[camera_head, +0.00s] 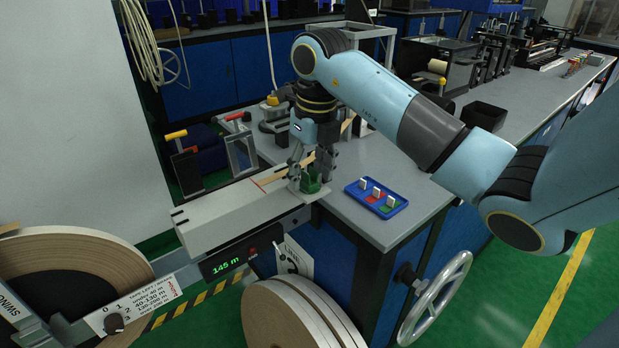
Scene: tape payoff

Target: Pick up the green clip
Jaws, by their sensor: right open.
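The green clip (311,184) sits near the right end of the pale guide block, over the tape strip. My right gripper (313,170) points down just above it, its fingers open around or close over the clip; I cannot tell whether they touch it. The upper part of the clip is partly hidden by the fingers. My left gripper is not in view.
A blue tray (359,190) with red and green pieces and white tabs lies right of the clip on the grey bench (405,207). A handwheel (436,297) is at the bench front. Tape rolls (290,318) stand below; a display (228,264) reads 145 m.

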